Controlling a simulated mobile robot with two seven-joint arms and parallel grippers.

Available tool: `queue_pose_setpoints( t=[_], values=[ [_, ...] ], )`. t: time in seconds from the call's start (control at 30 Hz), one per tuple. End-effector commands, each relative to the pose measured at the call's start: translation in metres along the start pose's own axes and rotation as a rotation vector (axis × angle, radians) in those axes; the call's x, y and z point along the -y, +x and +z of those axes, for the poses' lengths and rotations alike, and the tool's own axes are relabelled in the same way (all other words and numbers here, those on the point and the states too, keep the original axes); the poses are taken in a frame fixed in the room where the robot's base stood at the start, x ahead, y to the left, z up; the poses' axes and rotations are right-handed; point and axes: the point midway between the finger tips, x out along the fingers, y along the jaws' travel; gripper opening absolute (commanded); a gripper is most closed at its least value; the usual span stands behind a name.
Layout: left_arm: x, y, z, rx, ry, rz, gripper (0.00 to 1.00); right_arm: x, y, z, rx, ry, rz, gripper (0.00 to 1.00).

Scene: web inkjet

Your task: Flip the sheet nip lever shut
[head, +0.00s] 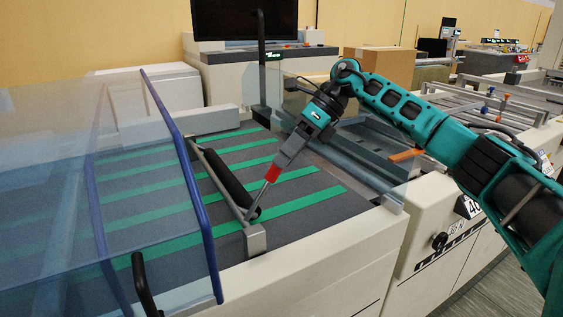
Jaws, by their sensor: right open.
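A long black roller (228,180) lies slantwise over the grey and green striped belt bed, beside a thin grey bar that runs to a grey block (254,239) at the near edge. This looks like the sheet nip assembly; which part is its lever I cannot tell for sure. My right gripper (258,205) comes down from the upper right, with red on its fingers. Its tips are at the near end of the roller, close above the grey block. The small gap between the fingers is hard to see, and contact cannot be told. My left gripper is not in view.
A clear guard with a blue frame (197,200) stands raised at left, with a black handle (145,285) below it. A clear panel (330,150) and a black post (262,60) stand behind my right gripper. The striped bed (310,215) right of the roller is clear.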

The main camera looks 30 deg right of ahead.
Motion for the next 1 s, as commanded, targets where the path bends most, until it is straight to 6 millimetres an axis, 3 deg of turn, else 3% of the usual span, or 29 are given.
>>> queue_pose_setpoints(
  t=[0.2, 0.4, 0.6, 1.0],
  values=[
    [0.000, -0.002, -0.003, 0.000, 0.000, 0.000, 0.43, 0.000, -0.052, 0.001, 0.005, 0.001, -0.003, 0.50],
    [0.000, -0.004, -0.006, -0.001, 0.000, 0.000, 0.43, 0.000, -0.089, 0.001, 0.003, 0.001, -0.002, 0.50],
    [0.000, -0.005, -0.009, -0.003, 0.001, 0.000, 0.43, 0.000, -0.104, 0.000, 0.000, 0.001, 0.000, 0.50],
    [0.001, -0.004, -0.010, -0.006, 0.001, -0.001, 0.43, 0.000, -0.106, -0.001, -0.001, 0.000, 0.000, 0.50]
  ],
)
